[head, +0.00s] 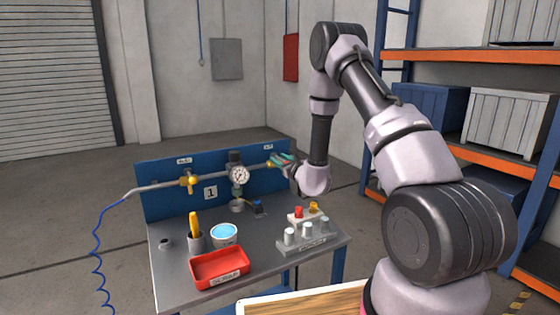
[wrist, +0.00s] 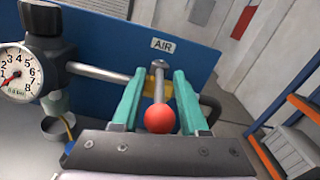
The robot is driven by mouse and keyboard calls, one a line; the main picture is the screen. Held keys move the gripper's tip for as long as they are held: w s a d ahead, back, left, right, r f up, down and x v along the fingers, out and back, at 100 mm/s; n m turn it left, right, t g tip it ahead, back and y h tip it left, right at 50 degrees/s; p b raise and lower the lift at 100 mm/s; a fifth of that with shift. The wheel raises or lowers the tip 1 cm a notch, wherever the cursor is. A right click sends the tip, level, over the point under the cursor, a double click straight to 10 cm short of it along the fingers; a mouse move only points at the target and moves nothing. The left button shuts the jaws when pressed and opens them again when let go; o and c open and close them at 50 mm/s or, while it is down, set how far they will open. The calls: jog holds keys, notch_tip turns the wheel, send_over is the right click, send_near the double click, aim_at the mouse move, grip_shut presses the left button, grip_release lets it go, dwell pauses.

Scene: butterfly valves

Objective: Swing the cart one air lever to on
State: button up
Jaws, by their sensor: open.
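The air lever shows in the wrist view as a grey rod with a red ball knob (wrist: 160,120), on a brass valve at the end of a grey pipe (wrist: 100,72). It sticks out from the pipe toward the camera, below the AIR label (wrist: 163,45). My gripper (wrist: 160,77) is open, its teal fingers on either side of the lever with small gaps visible. In the head view my gripper (head: 283,160) is at the right end of the pipe on cart one, marked by a "1" plate (head: 210,192). My gripper hides the lever there.
The cart top holds a red tray (head: 220,267), a blue-topped tub (head: 224,234) and a rack of bottles (head: 303,243). Orange shelving (head: 450,62) stands at right.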

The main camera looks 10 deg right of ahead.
grip_shut()
dwell(1.4)
